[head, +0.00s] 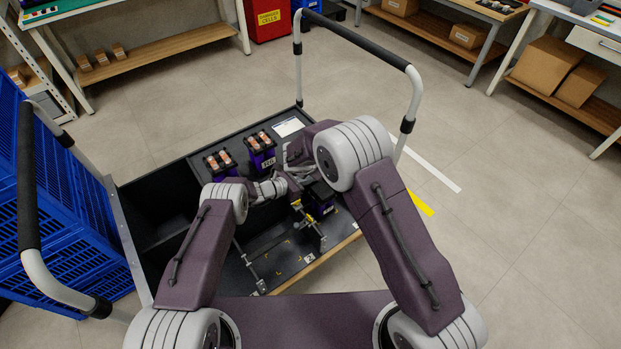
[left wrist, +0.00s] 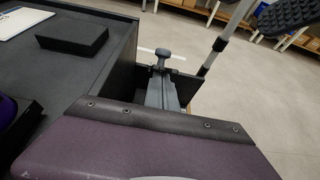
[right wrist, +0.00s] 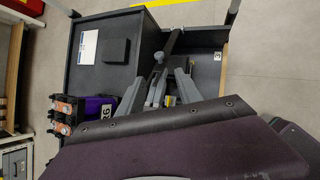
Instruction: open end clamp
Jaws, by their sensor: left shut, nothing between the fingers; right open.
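The end clamp's grey knob (left wrist: 163,54) shows in the left wrist view just past the tips of my left gripper (left wrist: 164,88), whose grey fingers are together with nothing between them. The same knob (right wrist: 159,57) shows in the right wrist view, in line with the gap of my open right gripper (right wrist: 158,82). I cannot tell if either gripper touches the clamp.
Two purple cells with copper tops (head: 219,162) (head: 262,151) stand behind the grippers. A black block (right wrist: 116,49) and a white sheet (right wrist: 88,46) lie on the cart's far end. A cart handle (head: 299,62) rises beyond. Blue crates (head: 70,215) stand left.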

